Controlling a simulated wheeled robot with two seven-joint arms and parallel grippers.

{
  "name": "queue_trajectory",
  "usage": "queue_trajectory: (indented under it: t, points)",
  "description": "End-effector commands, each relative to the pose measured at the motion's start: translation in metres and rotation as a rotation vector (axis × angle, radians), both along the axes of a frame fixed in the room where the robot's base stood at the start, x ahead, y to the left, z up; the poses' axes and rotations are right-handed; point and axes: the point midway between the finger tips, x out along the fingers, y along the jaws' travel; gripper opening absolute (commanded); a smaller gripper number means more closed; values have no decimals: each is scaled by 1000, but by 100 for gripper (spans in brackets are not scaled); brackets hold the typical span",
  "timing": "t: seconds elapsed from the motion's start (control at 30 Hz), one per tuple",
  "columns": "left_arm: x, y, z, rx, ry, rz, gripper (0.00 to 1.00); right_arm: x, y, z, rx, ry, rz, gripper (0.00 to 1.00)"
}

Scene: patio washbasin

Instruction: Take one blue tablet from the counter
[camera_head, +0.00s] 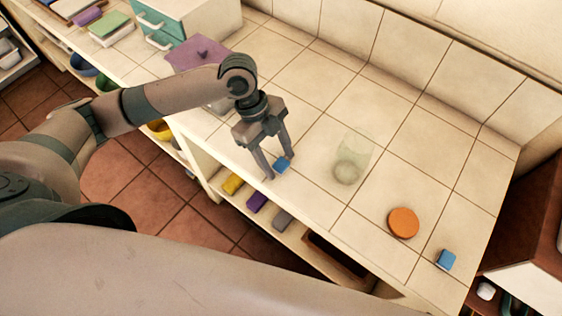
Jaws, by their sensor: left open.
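One blue tablet (281,165) lies on the tiled counter (318,188) near its front edge. A second blue tablet (446,260) lies at the counter's right end. My left gripper (277,168) points down at the first tablet, its fingers apart. One finger comes down on the near side of that tablet and the other at its far side; I cannot tell whether they touch it. My right gripper is not in view.
A clear glass (352,160) stands right of my left gripper. An orange disc (404,223) lies near the right-hand tablet. A purple cloth (196,54) and a teal-fronted drawer box (160,25) are at the back left. Yellow, purple and grey blocks sit on the shelf below.

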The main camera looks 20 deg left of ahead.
Motion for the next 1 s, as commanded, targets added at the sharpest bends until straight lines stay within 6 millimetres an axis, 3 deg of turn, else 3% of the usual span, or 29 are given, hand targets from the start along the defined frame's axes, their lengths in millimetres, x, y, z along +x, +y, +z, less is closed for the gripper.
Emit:
queue_trajectory:
  t: [0.5, 0.7, 1.0]
  points:
    - [0, -1, -2, 0, -1, 0, 52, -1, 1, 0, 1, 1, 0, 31]
    - [0, -1, -2, 0, 0, 0, 8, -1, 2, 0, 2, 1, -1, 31]
    - [0, -1, -2, 0, -1, 0, 8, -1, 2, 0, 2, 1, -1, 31]
